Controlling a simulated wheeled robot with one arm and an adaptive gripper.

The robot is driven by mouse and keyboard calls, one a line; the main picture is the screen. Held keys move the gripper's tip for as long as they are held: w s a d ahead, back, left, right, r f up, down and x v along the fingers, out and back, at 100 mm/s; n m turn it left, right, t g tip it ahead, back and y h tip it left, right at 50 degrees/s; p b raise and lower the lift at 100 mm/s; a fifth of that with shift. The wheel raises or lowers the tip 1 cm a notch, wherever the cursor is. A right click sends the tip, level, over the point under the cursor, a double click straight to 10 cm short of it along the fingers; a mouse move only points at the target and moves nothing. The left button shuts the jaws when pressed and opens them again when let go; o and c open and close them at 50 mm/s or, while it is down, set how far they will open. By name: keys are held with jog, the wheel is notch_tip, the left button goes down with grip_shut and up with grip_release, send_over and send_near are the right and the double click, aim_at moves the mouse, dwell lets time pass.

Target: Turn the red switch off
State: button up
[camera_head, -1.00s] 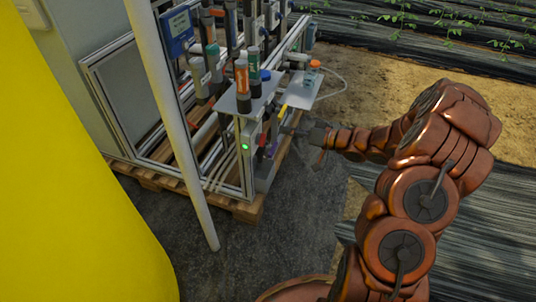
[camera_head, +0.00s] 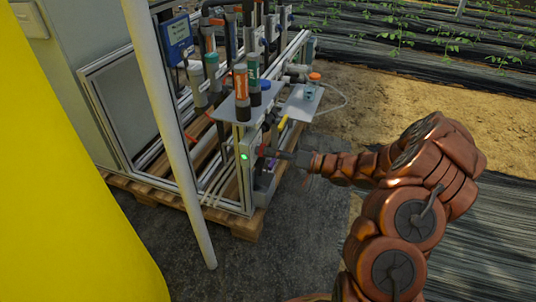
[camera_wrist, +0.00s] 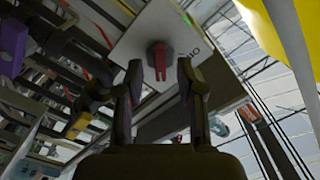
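The red switch (camera_wrist: 159,58) is a red rotary handle on a pale plate (camera_wrist: 190,27) in the wrist view. The handle lies between and just beyond my fingertips. My gripper (camera_wrist: 160,78) is open, with one dark finger on each side of the switch and a visible gap between them. I cannot tell whether either finger touches it. In the head view my gripper (camera_head: 283,156) is at the near right end of the skid. A small red spot, likely the switch (camera_head: 262,150), shows just left of it.
A green light (camera_head: 244,156) glows on the skid's end post. A small shelf (camera_head: 300,103) with an orange-capped jar (camera_head: 313,80) juts out above my gripper. A white pole (camera_head: 172,130) and a yellow surface (camera_head: 60,180) stand at left.

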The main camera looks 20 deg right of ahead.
jog(key=shift+x, duration=0.8)
grip_shut()
